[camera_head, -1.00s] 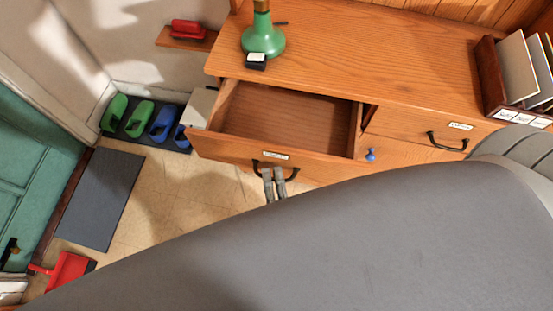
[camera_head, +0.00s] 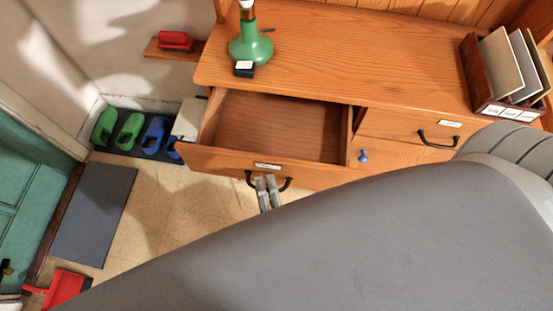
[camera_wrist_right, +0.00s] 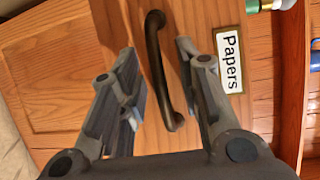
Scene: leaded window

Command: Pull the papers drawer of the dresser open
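The dresser (camera_head: 310,45) has its left drawer (camera_head: 215,160) pulled well out, and its empty inside shows in the head view. The drawer's white label (camera_head: 267,166) reads "Papers" in the right wrist view (camera_wrist_right: 229,60). Its dark bow handle (camera_head: 286,185) is on the front. My right gripper (camera_head: 267,179) is at this handle. In the right wrist view the gripper (camera_wrist_right: 158,50) has its fingers apart, one on each side of the handle (camera_wrist_right: 158,70), with gaps visible. My left gripper is in neither view.
A green lamp base (camera_head: 250,45) and a small dark box (camera_head: 244,69) stand on the dresser top. A file rack (camera_head: 475,75) is at its right. A second drawer (camera_head: 390,125) is shut. Slippers (camera_head: 130,130) and a grey mat (camera_head: 95,215) lie left on the floor.

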